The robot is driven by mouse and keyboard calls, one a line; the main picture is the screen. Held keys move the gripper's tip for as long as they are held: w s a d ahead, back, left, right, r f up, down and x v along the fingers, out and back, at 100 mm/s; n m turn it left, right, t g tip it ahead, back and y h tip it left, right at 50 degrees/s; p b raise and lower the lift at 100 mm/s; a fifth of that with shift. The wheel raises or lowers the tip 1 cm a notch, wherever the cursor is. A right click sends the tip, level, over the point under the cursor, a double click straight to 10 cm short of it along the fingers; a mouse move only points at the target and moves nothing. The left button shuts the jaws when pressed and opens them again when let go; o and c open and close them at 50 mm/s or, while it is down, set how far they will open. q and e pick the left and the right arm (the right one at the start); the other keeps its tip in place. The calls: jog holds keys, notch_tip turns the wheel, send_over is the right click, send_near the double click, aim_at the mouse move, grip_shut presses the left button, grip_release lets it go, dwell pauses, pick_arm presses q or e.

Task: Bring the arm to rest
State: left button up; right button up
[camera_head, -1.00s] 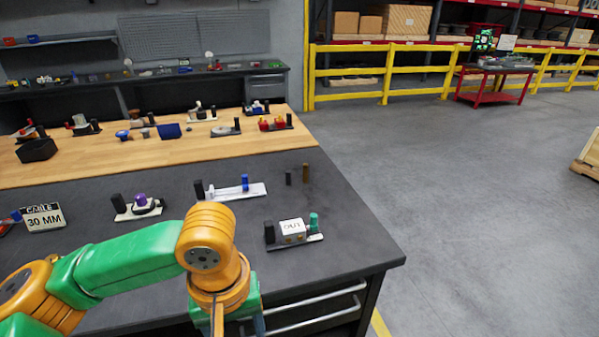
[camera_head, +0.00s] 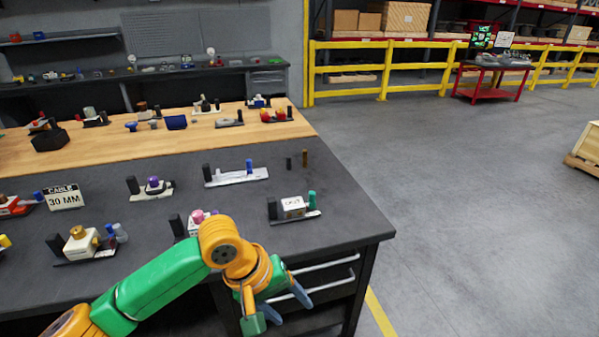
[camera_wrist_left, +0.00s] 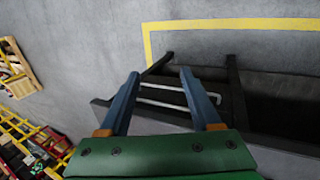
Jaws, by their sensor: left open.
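My left arm comes in from the lower left in the head view, green and orange. My left gripper (camera_head: 291,311) hangs off the front right of the dark workbench (camera_head: 345,205), in front of its drawers. It points downward, with its two blue fingers apart. In the left wrist view the gripper (camera_wrist_left: 160,73) is also open, with nothing between the fingers. Below it are the bench's drawer handles and the floor. My right gripper is in neither view.
A unit with a white box and green post (camera_head: 293,206) stands near the bench's right edge. A pink-topped unit (camera_head: 197,217) is partly hidden behind my arm. A "CABLE 30 MM" sign (camera_head: 65,197) stands at left. The floor (camera_head: 450,200) on the right is open.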

pick_arm(q)
jog(key=w+a+f+n+t, duration=0.1)
jog(key=w+a+f+t, duration=0.15)
jog(key=f, duration=0.55)
jog(key=w+a+f+t, duration=0.1)
jog(key=w+f, duration=0.2)
jog(key=f, duration=0.5)
jog(key=s+a+f+y, duration=0.1)
jog(key=s+a+f, duration=0.2)
jog(key=f, duration=0.3)
jog(key=s+a+f+y, duration=0.1)
jog(key=s+a+f, duration=0.2)
jog(key=f, duration=0.3)
jog(key=s+a+f+m+g+y, duration=0.1)
jog(key=s+f, duration=0.3)
jog(key=s, duration=0.6)
jog(key=s+a+f+m+g, duration=0.1)
jog(key=s+a+f+m, duration=0.2)
jog(key=s, duration=0.7)
jog(key=s+a+f+m+g+y, duration=0.1)
jog(key=s+a+f+m, duration=0.1)
jog(key=s+f, duration=0.4)
jog(key=s+a, duration=0.1)
jog(key=s, duration=0.3)
jog(key=shift+a+m+y, duration=0.2)
jog(key=shift+m+y, duration=0.1)
jog(key=shift+m, duration=0.1)
